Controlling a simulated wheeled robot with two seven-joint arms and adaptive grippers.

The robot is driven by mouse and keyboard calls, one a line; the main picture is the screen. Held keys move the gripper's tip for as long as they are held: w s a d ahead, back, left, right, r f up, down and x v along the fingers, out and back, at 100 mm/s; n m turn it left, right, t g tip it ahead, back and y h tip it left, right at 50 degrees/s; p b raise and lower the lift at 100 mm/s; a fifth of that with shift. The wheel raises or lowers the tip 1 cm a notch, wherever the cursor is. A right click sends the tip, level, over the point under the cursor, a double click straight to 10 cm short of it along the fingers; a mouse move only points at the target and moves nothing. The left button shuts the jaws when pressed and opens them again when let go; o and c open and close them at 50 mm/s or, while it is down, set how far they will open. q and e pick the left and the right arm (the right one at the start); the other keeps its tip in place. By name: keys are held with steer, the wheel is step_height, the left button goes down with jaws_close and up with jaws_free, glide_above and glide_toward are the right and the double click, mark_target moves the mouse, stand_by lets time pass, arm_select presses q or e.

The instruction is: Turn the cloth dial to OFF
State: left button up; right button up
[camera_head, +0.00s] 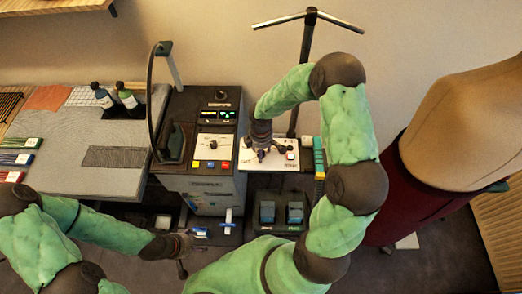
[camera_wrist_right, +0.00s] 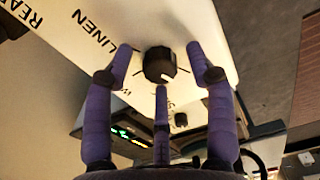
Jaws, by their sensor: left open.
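In the right wrist view the black cloth dial (camera_wrist_right: 160,65) sits on a white panel (camera_wrist_right: 220,20). A white mark on the dial points toward the lower right of that picture. Printed words around it include LINEN; others are partly covered, and I cannot read OFF. My right gripper (camera_wrist_right: 159,47) is open, its purple fingers on both sides of the dial with gaps visible. In the head view this gripper (camera_head: 265,152) is over the white panel (camera_head: 250,163) and hides the dial. My left gripper (camera_head: 193,250) is open and low at the front, away from the panel.
Left of the panel stands a dark control unit (camera_head: 210,100) with a lit display and coloured buttons. An iron (camera_head: 171,142) stands beside it. Bottles (camera_head: 128,99) stand on the grey ironing surface (camera_head: 60,165). A dress form (camera_head: 465,120) is at right. Pedals (camera_head: 267,212) are below.

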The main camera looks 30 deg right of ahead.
steer(key=shift+r, duration=0.1)
step_height(320, 180, up, 12)
stand_by(0.5)
stand_by(0.5)
